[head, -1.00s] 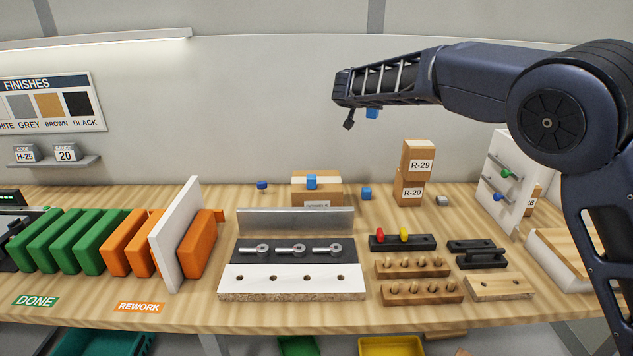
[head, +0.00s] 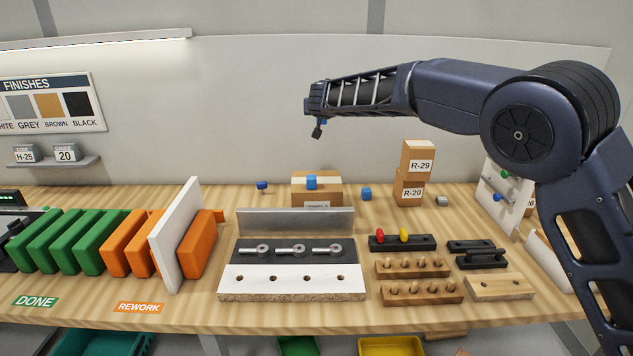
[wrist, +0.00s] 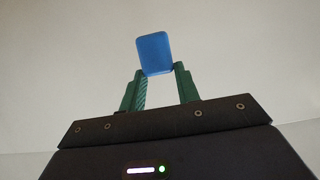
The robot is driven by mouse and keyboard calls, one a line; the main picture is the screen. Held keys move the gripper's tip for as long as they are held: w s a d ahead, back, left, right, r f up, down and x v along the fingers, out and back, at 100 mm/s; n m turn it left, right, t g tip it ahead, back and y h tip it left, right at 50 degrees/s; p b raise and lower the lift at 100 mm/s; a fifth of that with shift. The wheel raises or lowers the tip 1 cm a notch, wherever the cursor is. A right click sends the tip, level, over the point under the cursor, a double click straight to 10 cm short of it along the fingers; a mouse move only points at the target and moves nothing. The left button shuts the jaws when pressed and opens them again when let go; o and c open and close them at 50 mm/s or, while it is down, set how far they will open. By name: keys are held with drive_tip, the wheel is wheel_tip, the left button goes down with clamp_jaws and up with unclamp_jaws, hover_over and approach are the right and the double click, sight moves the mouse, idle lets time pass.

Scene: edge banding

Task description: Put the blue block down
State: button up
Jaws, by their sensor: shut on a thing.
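My gripper (wrist: 158,82) is shut on a blue block (wrist: 153,53), held between the tips of its green fingers in the wrist view. In the head view my gripper (head: 319,128) is raised well above the back of the workbench (head: 400,310), in front of the pale wall. Only a sliver of the held block shows there.
Stacked boxes R-29 (head: 418,158) and R-20 (head: 408,190) stand at the back right. A metal upright plate (head: 295,221) stands before the cardboard box (head: 330,195). Green panels (head: 60,240), orange panels (head: 195,250) and a tall white panel (head: 176,235) stand at left.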

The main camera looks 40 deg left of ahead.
wheel_tip(320, 180, down, 20)
drive_tip(key=shift+f, duration=0.15)
idle(0.6)
drive_tip(key=shift+f, duration=0.1)
drive_tip(key=o, duration=1)
drive_tip(key=shift+o, duration=0.2)
drive_tip(key=shift+s+d+r, duration=0.15)
drive_tip(key=shift+s+r, duration=0.05)
drive_tip(key=v, duration=1.1)
drive_tip(key=shift+d, duration=0.2)
